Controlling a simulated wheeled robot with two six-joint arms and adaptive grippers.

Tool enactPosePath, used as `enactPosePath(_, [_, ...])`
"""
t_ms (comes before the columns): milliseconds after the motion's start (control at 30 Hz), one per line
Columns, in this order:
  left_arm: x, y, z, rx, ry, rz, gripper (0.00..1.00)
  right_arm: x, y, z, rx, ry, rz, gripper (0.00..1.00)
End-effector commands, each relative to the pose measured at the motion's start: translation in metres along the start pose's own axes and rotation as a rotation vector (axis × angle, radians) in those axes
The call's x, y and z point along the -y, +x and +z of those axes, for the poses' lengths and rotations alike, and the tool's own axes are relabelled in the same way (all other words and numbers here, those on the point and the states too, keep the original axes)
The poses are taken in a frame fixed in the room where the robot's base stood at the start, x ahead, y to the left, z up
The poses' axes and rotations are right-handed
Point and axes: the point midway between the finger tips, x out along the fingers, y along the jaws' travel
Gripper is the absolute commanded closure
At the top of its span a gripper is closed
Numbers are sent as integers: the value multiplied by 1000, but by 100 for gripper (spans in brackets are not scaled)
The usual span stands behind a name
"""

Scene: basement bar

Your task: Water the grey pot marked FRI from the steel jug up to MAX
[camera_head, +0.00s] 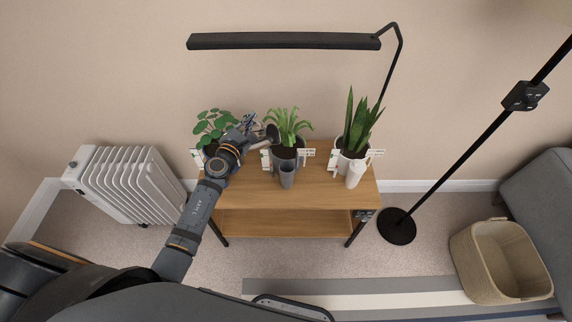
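The grey pot (274,158) with a grassy green plant stands in the middle of the wooden table (240,190). White tags stand on both sides of it; their print is too small to read, so FRI and MAX cannot be made out. A grey cup-shaped vessel (287,177) is at its front. My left gripper (251,127) is at the pot's upper left, seemingly shut on a small dark metallic vessel, likely the steel jug (271,133), held raised beside the leaves. Its contents and any water level cannot be seen. My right gripper is not in view.
A round-leaved plant (212,122) is at the left, partly behind my arm. A snake plant (361,125) in a white pot stands right, with a white vessel (356,172) before it. A black lamp (285,41) overhangs the table. A radiator (130,180) stands left, a basket (500,262) right.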

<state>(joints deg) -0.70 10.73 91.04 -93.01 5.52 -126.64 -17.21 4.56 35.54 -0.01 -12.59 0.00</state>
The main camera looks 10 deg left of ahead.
Motion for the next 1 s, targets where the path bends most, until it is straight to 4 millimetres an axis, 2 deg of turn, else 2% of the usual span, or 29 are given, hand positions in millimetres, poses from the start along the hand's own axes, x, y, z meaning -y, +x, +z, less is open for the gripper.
enactPosePath(1000, [10, -8, 15, -6, 132, 1, 100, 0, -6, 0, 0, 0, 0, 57])
